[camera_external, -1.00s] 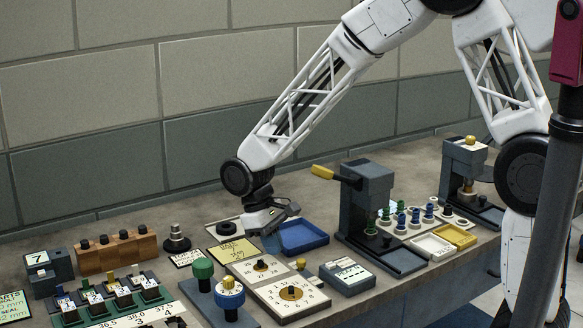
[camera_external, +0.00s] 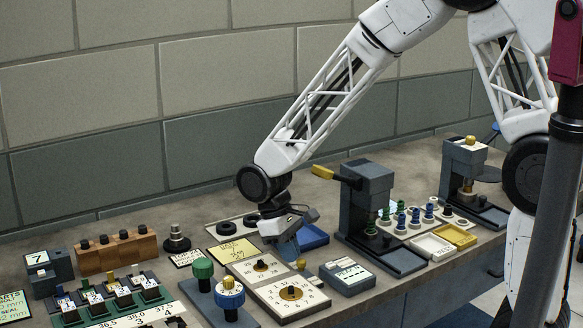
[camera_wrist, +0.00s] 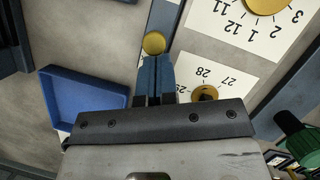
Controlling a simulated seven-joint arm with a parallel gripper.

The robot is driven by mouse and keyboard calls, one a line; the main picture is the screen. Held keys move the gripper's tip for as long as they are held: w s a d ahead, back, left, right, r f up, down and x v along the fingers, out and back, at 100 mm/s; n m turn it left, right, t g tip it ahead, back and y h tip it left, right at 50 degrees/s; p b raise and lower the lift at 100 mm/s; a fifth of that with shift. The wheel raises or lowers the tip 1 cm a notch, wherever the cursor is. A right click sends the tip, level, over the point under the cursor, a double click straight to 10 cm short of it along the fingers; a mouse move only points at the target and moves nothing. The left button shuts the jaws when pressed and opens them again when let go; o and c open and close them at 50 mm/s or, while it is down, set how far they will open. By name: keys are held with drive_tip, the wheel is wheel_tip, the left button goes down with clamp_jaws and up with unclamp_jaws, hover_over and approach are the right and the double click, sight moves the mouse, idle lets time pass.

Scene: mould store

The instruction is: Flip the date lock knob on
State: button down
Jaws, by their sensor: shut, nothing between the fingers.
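A small round yellow knob (camera_wrist: 154,43) stands on a narrow dark strip in the wrist view. It may be the date lock knob, but no label on it can be read. It also shows in the external view (camera_external: 301,264), partly beside my fingers. My gripper (camera_wrist: 155,62) is shut and empty. Its blue fingertips sit right behind the knob, very close to it; I cannot tell whether they touch. In the external view my gripper (camera_external: 293,256) points down, beside the white number dials. The date dial (camera_wrist: 215,75) shows 27 and 28.
The month dial (camera_wrist: 235,30) lies to the right in the wrist view. A blue tray (camera_wrist: 80,98) lies to the left. In the external view a dark box with a white label (camera_external: 347,276), a green knob (camera_external: 203,268) and a dark press (camera_external: 368,205) stand close by.

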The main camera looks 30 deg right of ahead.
drive_tip(key=shift+s, duration=1.6)
drive_tip(key=shift+w, duration=0.15)
drive_tip(key=shift+w+a, duration=0.35)
drive_tip(key=shift+w, duration=0.1)
drive_tip(key=w, duration=0.1)
drive_tip(key=w+a, duration=0.1)
drive_tip(key=shift+w+a+r, duration=0.15)
drive_tip(key=shift+w, duration=0.2)
drive_tip(key=v, duration=0.9)
drive_tip(key=shift+r, duration=0.45)
